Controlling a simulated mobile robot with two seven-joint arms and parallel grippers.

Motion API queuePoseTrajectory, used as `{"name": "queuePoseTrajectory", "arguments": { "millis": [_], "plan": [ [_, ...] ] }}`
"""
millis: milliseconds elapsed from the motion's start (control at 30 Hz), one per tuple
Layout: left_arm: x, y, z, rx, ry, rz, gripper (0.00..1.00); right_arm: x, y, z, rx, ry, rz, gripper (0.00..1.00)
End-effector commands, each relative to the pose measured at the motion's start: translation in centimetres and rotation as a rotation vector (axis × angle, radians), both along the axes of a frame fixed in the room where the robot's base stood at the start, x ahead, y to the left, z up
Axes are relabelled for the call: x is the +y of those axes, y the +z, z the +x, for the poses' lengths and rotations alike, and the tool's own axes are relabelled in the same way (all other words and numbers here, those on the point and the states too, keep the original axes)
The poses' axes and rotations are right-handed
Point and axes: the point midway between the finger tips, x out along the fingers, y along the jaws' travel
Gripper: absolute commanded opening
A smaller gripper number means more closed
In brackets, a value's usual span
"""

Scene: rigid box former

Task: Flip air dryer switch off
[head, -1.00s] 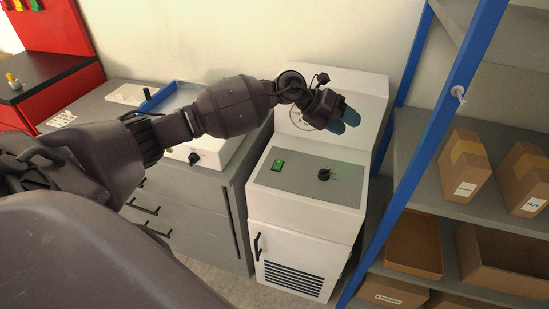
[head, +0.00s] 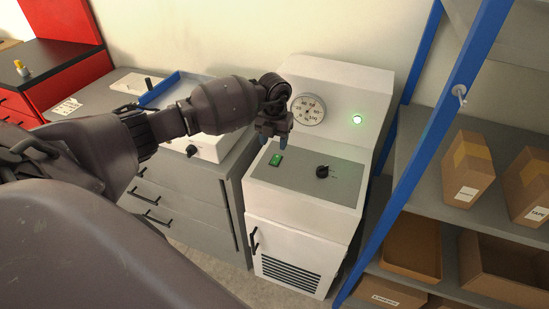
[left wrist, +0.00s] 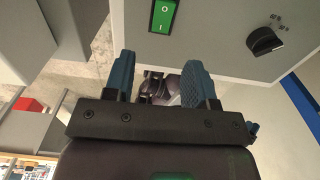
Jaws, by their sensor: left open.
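The air dryer (head: 262,216) is a white cabinet with a grey top panel, a round dial gauge and a lit green lamp (head: 357,119). Its green rocker switch (head: 275,160) sits at the left of the panel, and a black knob (head: 322,171) sits to the right. My left gripper (head: 273,143) is open and empty, just above and slightly left of the switch in the head view. In the left wrist view the green switch (left wrist: 162,16), marked O and I, lies beyond the blue fingertips (left wrist: 158,58), apart from them. My right gripper is not in view.
A blue-posted shelf (head: 420,155) with cardboard boxes (head: 468,168) stands close on the right. A grey drawer cabinet (head: 190,190) with a white device and blue-edged tray stands on the left. The wall is behind the dryer.

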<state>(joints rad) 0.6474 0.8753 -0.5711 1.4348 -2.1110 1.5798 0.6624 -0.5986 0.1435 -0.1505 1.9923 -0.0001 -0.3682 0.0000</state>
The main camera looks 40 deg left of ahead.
Motion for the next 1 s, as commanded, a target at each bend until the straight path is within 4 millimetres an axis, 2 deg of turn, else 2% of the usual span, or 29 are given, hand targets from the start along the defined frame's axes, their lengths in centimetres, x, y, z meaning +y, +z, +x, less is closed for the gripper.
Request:
{"name": "queuePoseTrajectory", "arguments": {
  "millis": [33, 200, 400, 600, 867, 1000],
  "plan": [
    [-0.1, -1.2, 0.0, 0.003, 0.0, -0.004, 0.51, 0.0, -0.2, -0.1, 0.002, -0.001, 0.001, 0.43],
    [-0.1, -4.1, 0.0, 0.002, 0.0, -0.004, 0.51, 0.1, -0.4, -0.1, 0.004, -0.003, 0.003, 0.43],
    [-0.1, -6.4, 0.0, 0.0, -0.001, -0.003, 0.51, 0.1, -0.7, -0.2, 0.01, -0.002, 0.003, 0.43],
    [0.0, -7.3, 0.0, -0.001, -0.002, -0.002, 0.51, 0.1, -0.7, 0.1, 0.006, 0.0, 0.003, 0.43],
    [0.0, -7.3, 0.0, -0.001, -0.002, -0.002, 0.51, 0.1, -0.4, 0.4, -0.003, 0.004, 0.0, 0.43],
    [0.0, -7.3, 0.0, -0.001, -0.002, -0.002, 0.31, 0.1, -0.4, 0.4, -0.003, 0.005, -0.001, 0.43]
  ]
}}
